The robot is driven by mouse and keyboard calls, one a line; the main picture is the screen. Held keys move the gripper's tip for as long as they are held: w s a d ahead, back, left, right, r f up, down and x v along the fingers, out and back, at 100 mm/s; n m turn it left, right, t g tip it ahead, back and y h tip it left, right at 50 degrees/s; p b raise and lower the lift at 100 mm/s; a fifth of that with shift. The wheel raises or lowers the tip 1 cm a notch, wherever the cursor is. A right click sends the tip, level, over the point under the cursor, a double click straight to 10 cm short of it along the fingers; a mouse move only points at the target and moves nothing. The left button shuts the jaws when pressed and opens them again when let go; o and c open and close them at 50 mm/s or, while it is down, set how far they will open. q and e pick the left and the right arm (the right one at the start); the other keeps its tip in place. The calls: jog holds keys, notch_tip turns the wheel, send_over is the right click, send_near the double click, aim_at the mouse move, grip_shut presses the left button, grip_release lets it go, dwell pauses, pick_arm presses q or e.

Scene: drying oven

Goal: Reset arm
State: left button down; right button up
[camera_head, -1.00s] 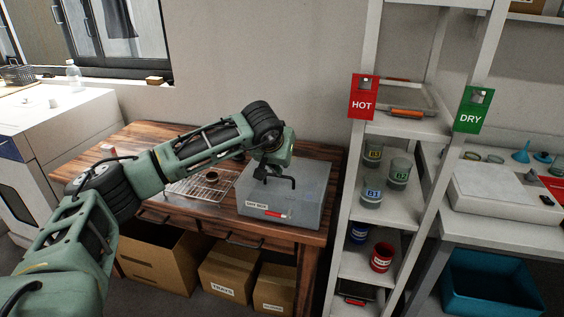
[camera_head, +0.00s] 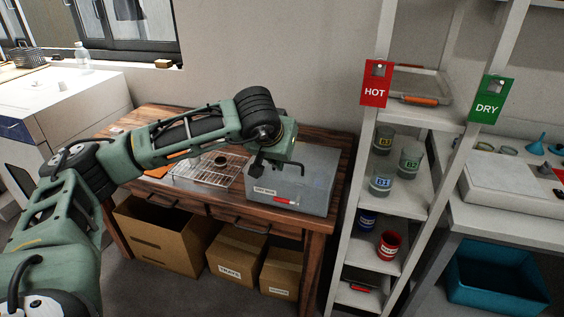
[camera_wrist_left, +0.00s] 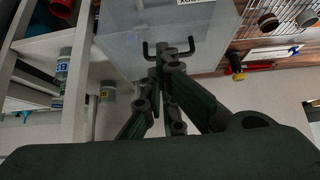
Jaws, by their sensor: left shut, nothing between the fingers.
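My left arm comes in from the left in the head view, and its gripper (camera_head: 258,164) is above the left part of the grey lidded box (camera_head: 318,190) on the wooden table. The fingers are small and partly hidden by the wrist there. In the left wrist view the fingers (camera_wrist_left: 168,62) are shut and empty. They appear over the dark handle (camera_wrist_left: 150,50) of the box lid; whether they touch it I cannot tell. My right gripper is in neither view.
A wire rack (camera_head: 205,172) with a small brown cup (camera_head: 221,160) lies left of the box. A white shelf (camera_head: 345,262) with labelled beakers, a red cup (camera_head: 389,244) and a HOT sign (camera_head: 375,84) stands close on the right. Cardboard boxes (camera_head: 237,254) sit under the table.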

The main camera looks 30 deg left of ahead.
pick_arm(q)
jog(key=shift+s+d+f, duration=0.1)
jog(key=shift+s+f, duration=0.05)
jog(key=shift+s, duration=0.55)
